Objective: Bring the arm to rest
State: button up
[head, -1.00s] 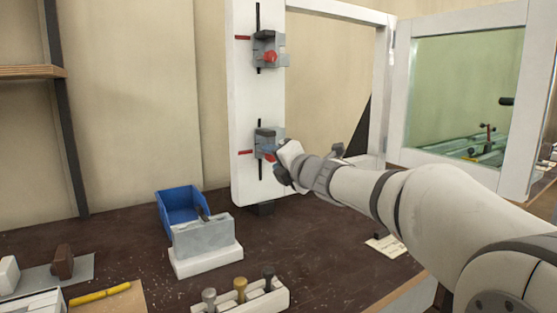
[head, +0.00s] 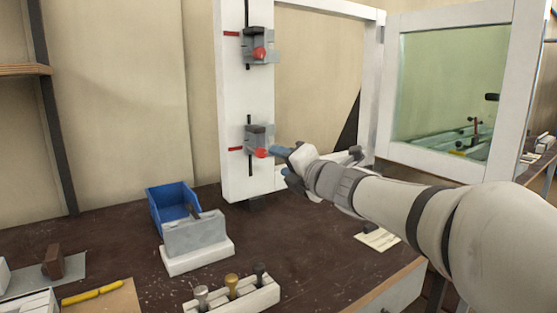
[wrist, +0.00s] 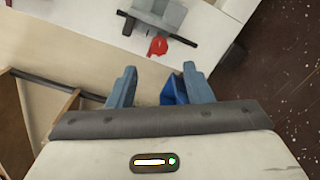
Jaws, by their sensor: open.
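My gripper (head: 287,160) is at the end of my arm, just right of the lower clamp (head: 259,139) on the white upright frame (head: 233,100). It looks apart from the clamp. In the wrist view the two blue-grey fingers (wrist: 152,92) are spread with nothing held between them. The lower clamp's red knob (head: 261,153) faces the gripper. In the wrist view a grey clamp (wrist: 160,18) and a red part (wrist: 158,46) lie beyond the fingertips. The upper clamp (head: 257,45) with its red knob sits higher on the same upright.
A blue bin (head: 170,202) and a grey block on a white base (head: 198,258) stand on the dark bench (head: 300,240). A white rack (head: 250,299) holds three knobbed tools at the front. A white-framed glass panel (head: 395,90) stands at right behind my arm.

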jog(key=s+d+r+m+g+h+p, duration=0.1)
jog(key=s+d+m+h+p, duration=0.2)
jog(key=d+m+h+p, duration=0.35)
jog(key=s+d+r+m+g+h+p, duration=0.15)
jog(key=s+d+m+h+p, duration=0.25)
jog(key=d+m+p, duration=0.6)
jog(key=s+a+f+m+g+p, duration=0.1)
jog(key=s+f+m+g+p, duration=0.1)
jog(key=s+m+g+p, duration=0.2)
jog(key=s+a+f+m+g+p, duration=0.2)
jog(key=s+m+g+p, duration=0.3)
jog(key=s+m, duration=0.5)
jog(key=s+f+y, duration=0.1)
jog(key=s, duration=0.5)
jog(key=shift+g, duration=0.35)
